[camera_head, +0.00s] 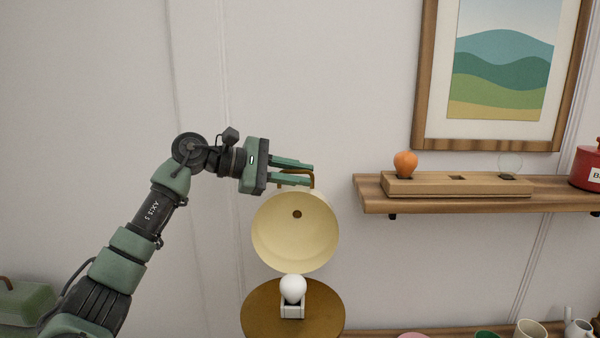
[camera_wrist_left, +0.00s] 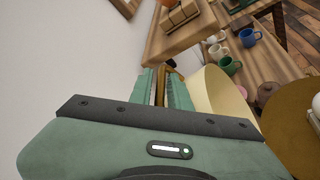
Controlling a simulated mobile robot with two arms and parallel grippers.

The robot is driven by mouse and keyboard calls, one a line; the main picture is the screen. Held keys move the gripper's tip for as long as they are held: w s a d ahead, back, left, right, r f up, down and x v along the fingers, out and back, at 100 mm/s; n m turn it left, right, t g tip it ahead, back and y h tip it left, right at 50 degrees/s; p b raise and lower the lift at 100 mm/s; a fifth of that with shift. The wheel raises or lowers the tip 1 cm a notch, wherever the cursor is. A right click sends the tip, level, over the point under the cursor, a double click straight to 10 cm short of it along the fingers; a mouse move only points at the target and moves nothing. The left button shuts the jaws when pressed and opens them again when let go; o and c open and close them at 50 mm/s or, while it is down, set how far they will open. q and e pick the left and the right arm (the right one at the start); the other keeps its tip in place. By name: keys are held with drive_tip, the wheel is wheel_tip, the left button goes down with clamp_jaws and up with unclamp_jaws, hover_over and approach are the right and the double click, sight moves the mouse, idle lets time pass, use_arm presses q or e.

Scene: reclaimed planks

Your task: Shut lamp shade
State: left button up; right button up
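The lamp shade (camera_head: 296,240) is a cream bowl, tipped up so that its hollow inside with a dark central hole faces the head camera. A white bulb (camera_head: 292,289) stands bare below it on a round brown base (camera_head: 262,309). My left gripper (camera_head: 302,171) is at the top of the shade, its green fingers close together around the brass-brown handle. In the left wrist view the handle (camera_wrist_left: 162,86) lies between the fingers and appears to fill the gap; the shade (camera_wrist_left: 219,92) shows to their right. The exact contact is partly hidden. My right gripper is not in view.
A wooden shelf (camera_head: 374,195) to the right holds a block with an orange ball (camera_head: 405,163) and a clear ball, and a red pot (camera_head: 586,168). A framed picture (camera_head: 424,110) hangs above. Cups (camera_head: 530,328) stand low at right.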

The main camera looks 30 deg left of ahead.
use_arm(q)
drive_tip(key=shift+c, duration=0.4)
clamp_jaws()
idle(0.9)
